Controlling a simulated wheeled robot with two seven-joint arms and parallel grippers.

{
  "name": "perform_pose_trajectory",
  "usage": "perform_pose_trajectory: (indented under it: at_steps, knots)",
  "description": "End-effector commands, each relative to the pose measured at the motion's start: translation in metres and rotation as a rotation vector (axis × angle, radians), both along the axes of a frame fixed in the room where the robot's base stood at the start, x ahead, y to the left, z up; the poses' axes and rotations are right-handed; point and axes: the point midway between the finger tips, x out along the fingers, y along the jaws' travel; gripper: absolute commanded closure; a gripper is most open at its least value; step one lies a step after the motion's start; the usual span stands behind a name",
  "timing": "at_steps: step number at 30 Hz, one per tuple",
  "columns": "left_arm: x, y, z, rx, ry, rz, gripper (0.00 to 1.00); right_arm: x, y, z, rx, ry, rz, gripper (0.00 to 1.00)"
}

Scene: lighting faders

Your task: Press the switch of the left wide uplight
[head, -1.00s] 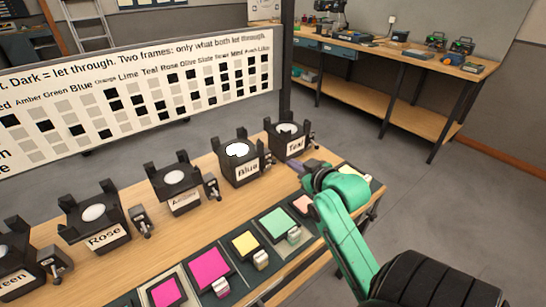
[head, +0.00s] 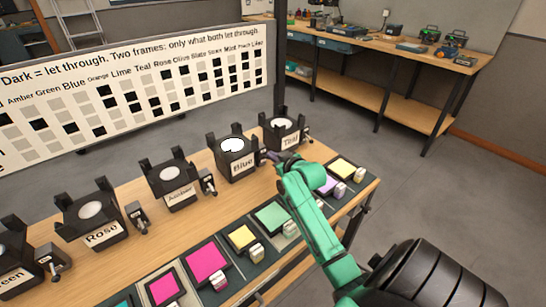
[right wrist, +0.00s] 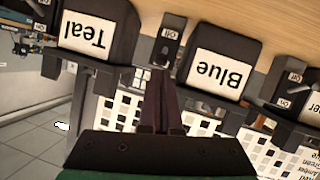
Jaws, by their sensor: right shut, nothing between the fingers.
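Several black uplights stand in a row on the wooden table, labelled Green (head: 12,272), Rose (head: 100,232), Amber (head: 180,194), Blue (head: 240,164) and Teal (head: 289,140). A small switch box stands at the right of each. Blue's round top shows the brightest white. No label names a wide uplight. My right gripper (head: 270,156) is shut and empty, its tips close to Blue's switch. In the right wrist view, the tips (right wrist: 161,72) are just below that switch (right wrist: 169,38), marked Off, between the Teal and Blue labels; contact cannot be told. My left gripper is out of view.
Coloured filter frames, including pink (head: 205,264) and green (head: 272,216), lie along the table's front edge below my right arm. A chart board (head: 130,95) stands behind the lamps. A workbench (head: 400,62) is at the back right, with open floor between.

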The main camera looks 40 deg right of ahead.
Motion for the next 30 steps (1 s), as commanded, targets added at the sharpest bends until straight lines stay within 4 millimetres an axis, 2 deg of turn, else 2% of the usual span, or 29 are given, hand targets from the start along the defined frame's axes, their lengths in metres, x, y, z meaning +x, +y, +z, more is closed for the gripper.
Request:
perform_pose_trajectory:
  at_steps: [11,16,20,30]
  knots:
    - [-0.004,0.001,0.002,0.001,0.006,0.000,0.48,0.000,-0.001,-0.004,0.000,0.002,0.000,1.00]
    - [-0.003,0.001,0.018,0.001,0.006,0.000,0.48,-0.006,-0.001,-0.024,-0.002,0.006,0.000,1.00]
    - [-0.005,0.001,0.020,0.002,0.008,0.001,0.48,-0.008,-0.001,-0.038,-0.001,0.001,0.000,1.00]
    - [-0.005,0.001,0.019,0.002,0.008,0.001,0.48,-0.008,-0.001,-0.039,0.000,-0.001,0.000,1.00]
